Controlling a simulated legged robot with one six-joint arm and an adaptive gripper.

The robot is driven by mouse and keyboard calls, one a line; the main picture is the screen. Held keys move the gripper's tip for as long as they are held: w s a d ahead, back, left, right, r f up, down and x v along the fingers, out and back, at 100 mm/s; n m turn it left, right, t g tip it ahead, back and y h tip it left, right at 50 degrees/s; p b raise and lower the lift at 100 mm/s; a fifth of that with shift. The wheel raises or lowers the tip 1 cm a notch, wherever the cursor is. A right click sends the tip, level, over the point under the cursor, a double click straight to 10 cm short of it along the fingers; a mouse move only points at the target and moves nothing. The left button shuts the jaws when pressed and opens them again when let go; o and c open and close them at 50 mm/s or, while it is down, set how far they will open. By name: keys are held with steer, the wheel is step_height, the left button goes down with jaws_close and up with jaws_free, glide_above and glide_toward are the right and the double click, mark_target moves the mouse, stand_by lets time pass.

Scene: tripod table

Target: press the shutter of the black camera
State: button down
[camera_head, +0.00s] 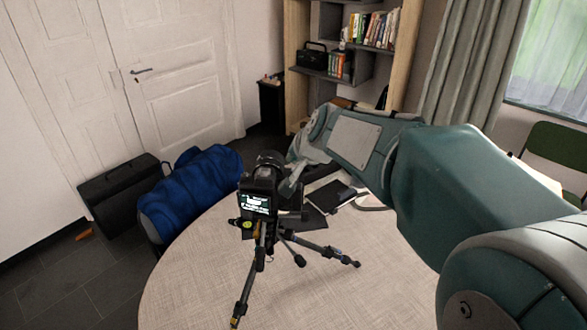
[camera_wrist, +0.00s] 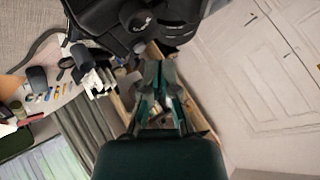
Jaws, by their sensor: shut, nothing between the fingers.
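The black camera (camera_head: 262,180) stands on a small tripod (camera_head: 268,250) on the table, with its lit screen facing me. In the wrist view the camera (camera_wrist: 120,22) fills the top of the picture, with a round dial on its body. My gripper (camera_head: 287,190) is beside the camera, on its right in the head view. In the wrist view my gripper (camera_wrist: 158,66) is shut and empty, its fingertips close below the camera body. I cannot tell whether they touch it. The shutter button is not clearly made out.
The round table (camera_head: 200,275) is clear in front and left of the tripod. A dark notebook (camera_head: 332,196) lies behind it to the right. A bookshelf (camera_head: 297,60) stands behind.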

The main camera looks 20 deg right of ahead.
steer(key=shift+r, duration=2.55)
steer(key=s+f+n+g+h, duration=0.1)
steer(key=s+f+n, duration=0.2)
steer(key=s, duration=1)
steer(key=s+f+n+g+h, duration=0.1)
steer(key=s+f, duration=0.5)
steer(key=s, duration=0.8)
steer(key=n+g, duration=0.1)
steer(key=n, duration=0.1)
steer(key=shift+f+n, duration=0.15)
steer(key=shift+n, duration=0.15)
